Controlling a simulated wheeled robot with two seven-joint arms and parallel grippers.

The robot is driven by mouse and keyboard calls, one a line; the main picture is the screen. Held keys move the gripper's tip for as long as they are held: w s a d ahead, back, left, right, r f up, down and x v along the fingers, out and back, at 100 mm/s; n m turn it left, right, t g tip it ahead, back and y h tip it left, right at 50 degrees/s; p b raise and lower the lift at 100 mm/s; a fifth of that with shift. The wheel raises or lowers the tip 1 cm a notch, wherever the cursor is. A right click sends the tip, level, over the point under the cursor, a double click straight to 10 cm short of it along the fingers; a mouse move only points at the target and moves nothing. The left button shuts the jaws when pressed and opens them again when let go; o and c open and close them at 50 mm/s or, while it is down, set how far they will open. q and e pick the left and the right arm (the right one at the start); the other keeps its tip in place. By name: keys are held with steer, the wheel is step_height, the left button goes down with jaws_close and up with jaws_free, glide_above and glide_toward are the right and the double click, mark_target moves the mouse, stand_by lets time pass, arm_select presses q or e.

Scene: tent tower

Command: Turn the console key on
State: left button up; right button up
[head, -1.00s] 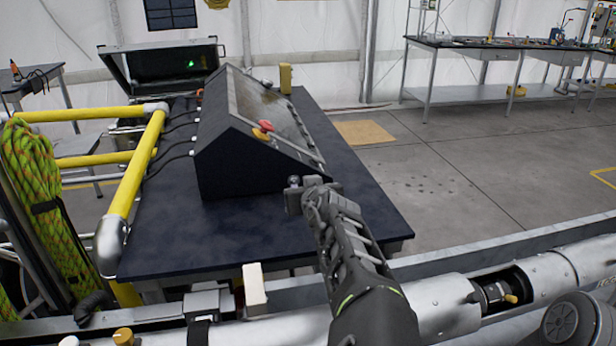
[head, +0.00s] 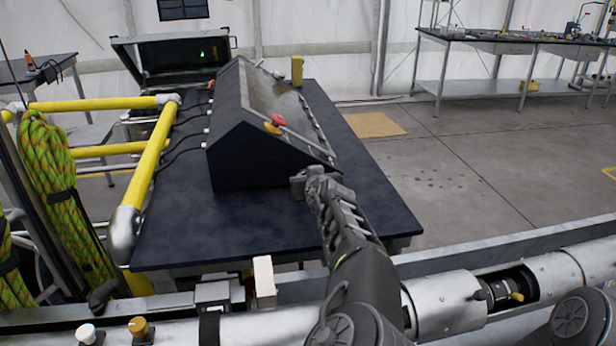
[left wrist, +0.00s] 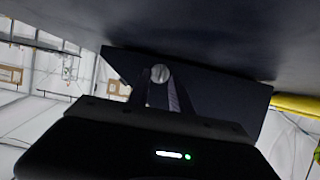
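The dark console (head: 245,150) with a sloped top stands on the dark table (head: 190,235) in the head view. The arm in the head view appears to be my left one. Its gripper (head: 302,184) is at the console's near right corner. In the left wrist view, a round silver piece (left wrist: 160,73), perhaps the key or its switch, shows at the fingertips of my left gripper (left wrist: 160,82), in front of the console's dark face (left wrist: 215,92). I cannot tell whether the fingers touch it or are closed on it. My right gripper is not in view.
A red button (head: 278,120) and a yellow one (head: 271,129) sit on the console top. A yellow railing (head: 150,155) and a green rope coil (head: 48,170) stand left. An open case (head: 170,62) is behind. The floor to the right is clear.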

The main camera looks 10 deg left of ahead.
arm_select(q)
steer(key=shift+w, duration=0.15)
steer(key=shift+c, duration=0.4)
jaws_close()
stand_by(1.0)
